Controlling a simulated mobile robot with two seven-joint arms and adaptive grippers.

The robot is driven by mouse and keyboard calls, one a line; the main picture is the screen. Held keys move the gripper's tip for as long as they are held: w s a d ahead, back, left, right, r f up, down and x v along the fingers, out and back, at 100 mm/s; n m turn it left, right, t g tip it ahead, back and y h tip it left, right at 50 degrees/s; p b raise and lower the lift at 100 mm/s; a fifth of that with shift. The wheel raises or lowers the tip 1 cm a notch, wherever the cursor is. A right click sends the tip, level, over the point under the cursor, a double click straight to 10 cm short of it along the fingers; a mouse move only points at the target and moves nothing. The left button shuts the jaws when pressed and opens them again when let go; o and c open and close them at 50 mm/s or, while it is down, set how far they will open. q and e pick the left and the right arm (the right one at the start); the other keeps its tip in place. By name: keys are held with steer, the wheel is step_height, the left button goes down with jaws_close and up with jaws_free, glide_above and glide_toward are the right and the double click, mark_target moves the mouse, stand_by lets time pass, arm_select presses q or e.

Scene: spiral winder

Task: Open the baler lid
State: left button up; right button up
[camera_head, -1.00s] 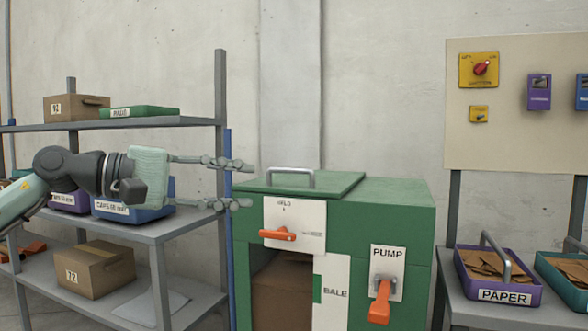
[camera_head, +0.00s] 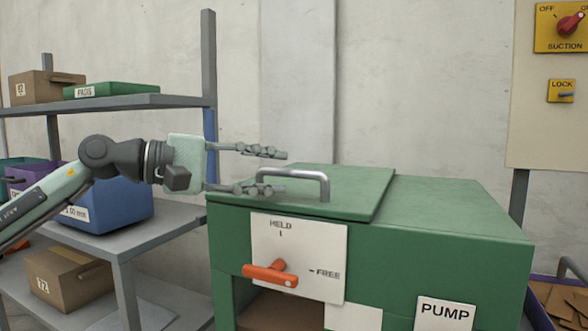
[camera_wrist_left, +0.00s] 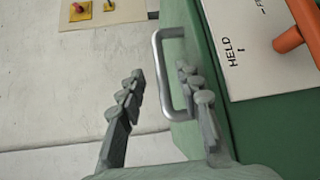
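The green baler (camera_head: 450,230) stands at the centre right with its flat green lid (camera_head: 350,198) shut on top. A grey metal handle (camera_head: 322,184) rises from the lid's left part. My left gripper (camera_head: 285,172) is open and comes in from the left, its two fingers one above the other at about the handle's height. In the left wrist view the handle (camera_wrist_left: 157,65) shows between and just past the open fingers (camera_wrist_left: 160,77), overlapped partly by the right finger. I cannot tell whether they touch it. My right gripper is out of view.
An orange lever (camera_head: 270,275) lies about level on the white HELD/FREE plate (camera_head: 320,255). A shelf (camera_head: 165,235) with boxes and bins stands left of the baler. A yellow SUCTION switch (camera_head: 562,27) and LOCK switch (camera_head: 561,91) hang on the wall board.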

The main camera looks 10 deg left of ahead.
mark_target(289, 172)
arm_select(q)
steer(key=x, duration=0.4)
steer(key=shift+a, duration=0.1)
steer(key=shift+w+d+f+p, duration=0.1)
steer(key=shift+w+d+p, duration=0.15)
steer(key=shift+d+p, duration=0.05)
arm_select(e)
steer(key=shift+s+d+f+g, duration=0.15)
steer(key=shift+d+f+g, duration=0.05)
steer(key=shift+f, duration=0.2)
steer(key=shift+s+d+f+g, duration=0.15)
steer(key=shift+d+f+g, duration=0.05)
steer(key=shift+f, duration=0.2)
arm_select(q)
steer(key=shift+c, duration=0.4)
jaws_close()
